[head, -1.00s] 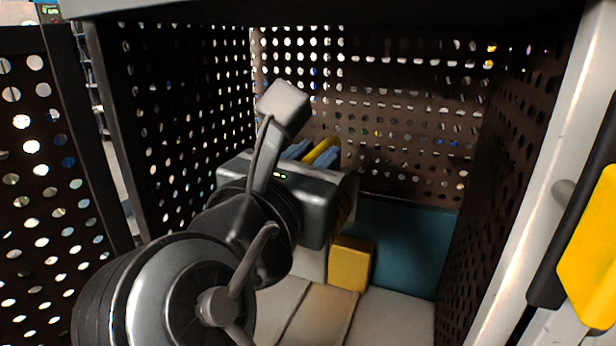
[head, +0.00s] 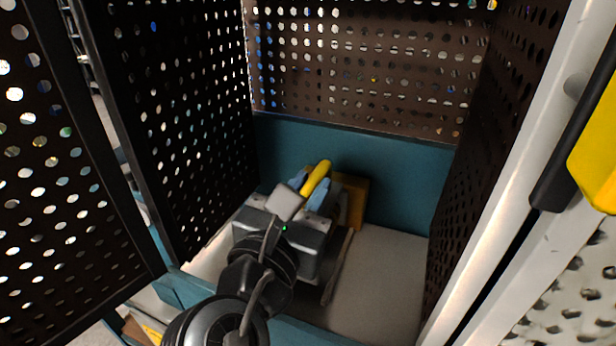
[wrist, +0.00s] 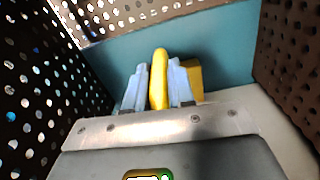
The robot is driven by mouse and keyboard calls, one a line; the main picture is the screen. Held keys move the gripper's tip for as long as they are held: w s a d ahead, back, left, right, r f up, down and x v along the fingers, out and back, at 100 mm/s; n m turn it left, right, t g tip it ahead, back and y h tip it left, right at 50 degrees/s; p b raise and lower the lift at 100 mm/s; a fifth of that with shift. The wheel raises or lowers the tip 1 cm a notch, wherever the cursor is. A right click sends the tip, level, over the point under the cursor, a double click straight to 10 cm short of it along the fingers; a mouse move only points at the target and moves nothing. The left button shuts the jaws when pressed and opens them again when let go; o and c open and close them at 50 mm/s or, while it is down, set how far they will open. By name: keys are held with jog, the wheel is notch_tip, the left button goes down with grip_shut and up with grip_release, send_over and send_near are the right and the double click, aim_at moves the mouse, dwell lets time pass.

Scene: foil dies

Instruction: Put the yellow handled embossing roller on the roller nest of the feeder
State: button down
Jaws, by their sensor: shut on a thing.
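My gripper (head: 312,186) is inside the perforated enclosure, with its pale blue fingers pointing to the back wall. It is shut on the yellow handle (head: 318,176) of the embossing roller, which also shows between the fingers in the wrist view (wrist: 158,80). The roller's other parts are hidden. A yellow-brown block (head: 357,200) stands just beyond the fingers, to the right, near the teal lower back panel; the wrist view shows part of it (wrist: 194,78). I cannot tell whether the handle touches it. I cannot make out which part is the roller nest.
Dark perforated panels stand at the left (head: 180,120), back (head: 370,70) and right (head: 480,130). A teal panel (head: 400,180) runs along the lower back. The pale floor (head: 385,275) is clear to the right of my gripper. A white post (head: 520,170) stands at the right front.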

jog(key=shift+f, duration=1.25)
jog(key=c, duration=1)
grip_release()
jog(key=shift+f, duration=0.1)
jog(key=shift+o, duration=0.2)
jog(key=v, duration=1.2)
jog(key=shift+b, duration=0.3)
